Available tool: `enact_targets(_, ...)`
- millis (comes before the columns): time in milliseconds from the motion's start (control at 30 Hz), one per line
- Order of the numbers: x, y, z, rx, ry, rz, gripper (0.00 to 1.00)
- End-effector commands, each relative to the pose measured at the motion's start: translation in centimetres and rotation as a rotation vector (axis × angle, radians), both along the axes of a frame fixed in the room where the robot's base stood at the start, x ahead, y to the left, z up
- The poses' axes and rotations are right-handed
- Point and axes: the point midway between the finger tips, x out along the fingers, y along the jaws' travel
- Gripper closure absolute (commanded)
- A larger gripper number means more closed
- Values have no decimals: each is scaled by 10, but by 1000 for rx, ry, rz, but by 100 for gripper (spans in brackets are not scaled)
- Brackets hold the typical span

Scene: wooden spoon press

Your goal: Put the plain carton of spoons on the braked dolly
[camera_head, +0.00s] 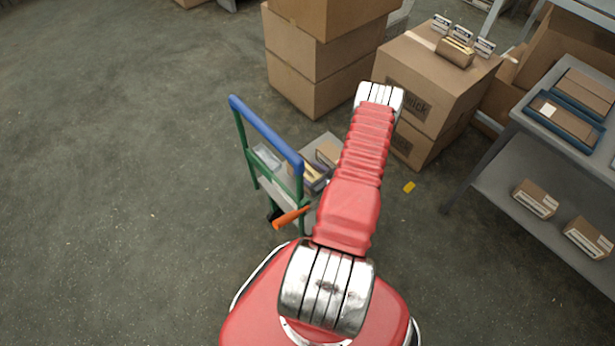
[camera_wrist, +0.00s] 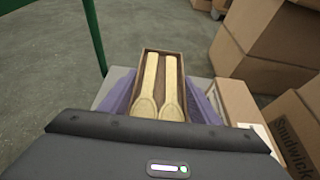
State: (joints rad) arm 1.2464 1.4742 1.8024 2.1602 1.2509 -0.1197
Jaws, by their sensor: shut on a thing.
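The open brown carton with two pale wooden spoons (camera_wrist: 160,85) is between the purple fingers of my gripper (camera_wrist: 159,98), which is shut on it. In the head view the carton (camera_head: 311,171) is partly hidden by my arm. It is over the grey deck of the dolly (camera_wrist: 110,92); I cannot tell whether it touches the deck. In the head view the dolly has a green frame and a blue handle bar (camera_head: 265,134).
Another carton with a white label (camera_wrist: 238,105) is just right of my gripper. Large stacked boxes (camera_head: 315,62) stand behind the dolly, and a big box (camera_head: 440,75) with small cartons on top is to the right. A grey shelf table (camera_head: 500,180) is at far right. The left floor is clear.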

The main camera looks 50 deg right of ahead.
Motion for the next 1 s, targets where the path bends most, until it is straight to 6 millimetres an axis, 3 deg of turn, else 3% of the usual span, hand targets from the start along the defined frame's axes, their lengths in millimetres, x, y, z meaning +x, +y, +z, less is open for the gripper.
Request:
enact_targets(233,0,0,-5,0,-1,1,74)
enact_targets(600,1,1,-40,-1,-1,1,74)
enact_targets(1000,1,1,-43,0,-1,2,74)
